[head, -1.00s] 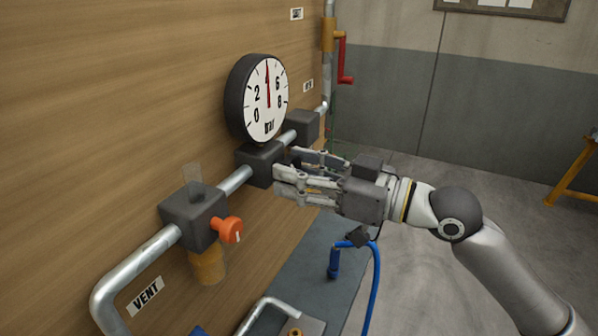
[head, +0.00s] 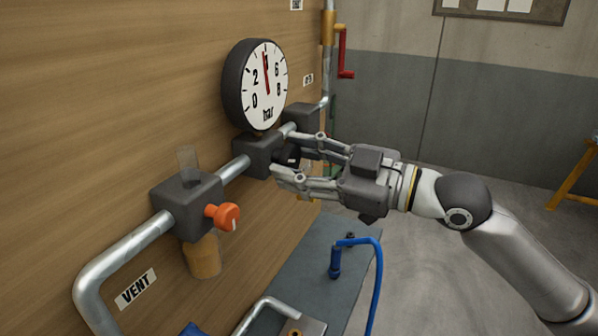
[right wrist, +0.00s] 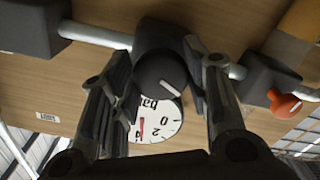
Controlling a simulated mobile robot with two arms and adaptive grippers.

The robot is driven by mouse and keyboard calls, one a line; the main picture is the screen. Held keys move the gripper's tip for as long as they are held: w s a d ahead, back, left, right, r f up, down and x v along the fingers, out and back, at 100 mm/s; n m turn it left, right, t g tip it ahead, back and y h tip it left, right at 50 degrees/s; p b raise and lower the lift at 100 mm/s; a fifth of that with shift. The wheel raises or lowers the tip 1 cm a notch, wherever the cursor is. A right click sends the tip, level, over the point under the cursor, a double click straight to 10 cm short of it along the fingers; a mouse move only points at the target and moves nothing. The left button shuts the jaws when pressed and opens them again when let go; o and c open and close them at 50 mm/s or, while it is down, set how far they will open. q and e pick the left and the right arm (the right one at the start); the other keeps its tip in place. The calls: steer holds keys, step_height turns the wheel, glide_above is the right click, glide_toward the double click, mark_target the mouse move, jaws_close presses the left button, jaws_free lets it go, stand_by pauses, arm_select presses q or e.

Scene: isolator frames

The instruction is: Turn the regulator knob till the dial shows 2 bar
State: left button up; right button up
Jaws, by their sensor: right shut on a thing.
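The round pressure dial (head: 268,85), marked in bar, stands on the pipe along the wooden wall. Its red needle points nearly straight up, tilted slightly left, at about 4, between the 2 and the 6. The black regulator knob (head: 288,155) sits on the front of the dark block (head: 256,157) under the dial. My right gripper (head: 286,154) is shut on the knob, one finger on each side. In the right wrist view the knob (right wrist: 160,75) with its white mark shows between the fingers; part of the dial (right wrist: 155,122) shows beyond it. My left gripper is not in view.
An orange knob (head: 224,216) sticks out of another block (head: 188,205) at the left, above the VENT label (head: 136,289). A red crank handle (head: 344,55) is at the back.

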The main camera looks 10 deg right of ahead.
steer(key=n+b, duration=0.1)
steer(key=n, duration=0.3)
steer(key=shift+n, duration=0.3)
steer(key=shift+n+b, duration=0.55)
steer(key=shift+n, duration=1.45)
steer(key=shift+r, duration=0.1)
steer(key=o, duration=1)
steer(key=shift+d, duration=0.15)
steer(key=shift+v, duration=5.85)
